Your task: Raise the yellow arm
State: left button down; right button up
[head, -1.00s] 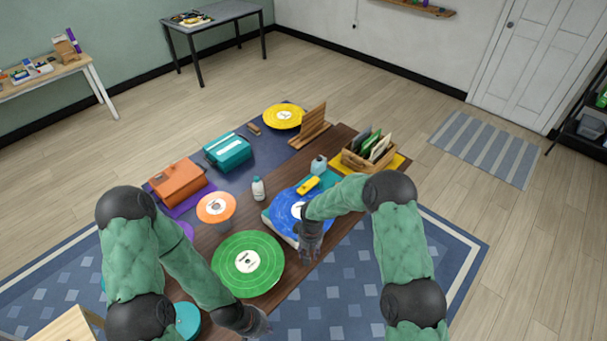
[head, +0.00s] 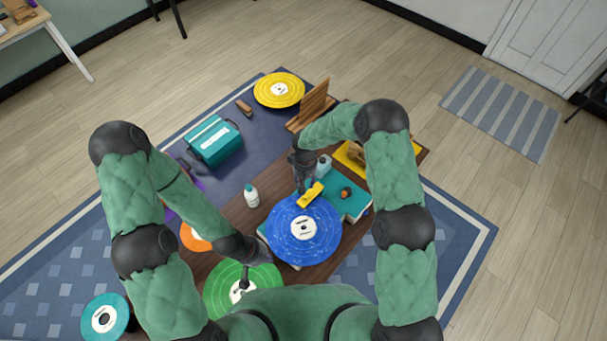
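The yellow arm (head: 311,195) is a short yellow bar at the back edge of the blue record (head: 300,232). The record lies on a teal turntable (head: 352,207). My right gripper (head: 303,187) points down at the left end of the yellow arm, close to it; I cannot tell whether they touch. Its fingers are small and dark, so their opening is unclear. My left gripper (head: 244,277) hangs over the green record (head: 222,293), apart from the turntable. Its fingers show as one narrow dark strip, and their opening is unclear.
A white bottle (head: 251,196) stands left of the turntable, and a pale jar (head: 324,166) behind it. A teal case (head: 214,140), a yellow record (head: 279,90) and a wooden stand (head: 312,104) are further back. My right forearm partly covers the crate area.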

aim_at(305, 197)
jog(key=shift+s+f, duration=0.85)
jog(key=shift+f, duration=0.05)
jog(key=f, duration=0.2)
jog(key=f+p, duration=0.1)
jog(key=f, duration=0.4)
jog(key=shift+w+p, duration=0.25)
jog(key=shift+p, duration=0.15)
jog(key=shift+w+f, duration=0.15)
jog(key=shift+f, duration=0.65)
pick_arm(q)
jog(key=shift+s+r, duration=0.25)
jog(key=shift+r, duration=0.35)
jog(key=shift+s+r, duration=0.25)
jog(key=shift+r, duration=0.3)
pick_arm(e)
jog(key=shift+c, duration=0.3)
grip_shut()
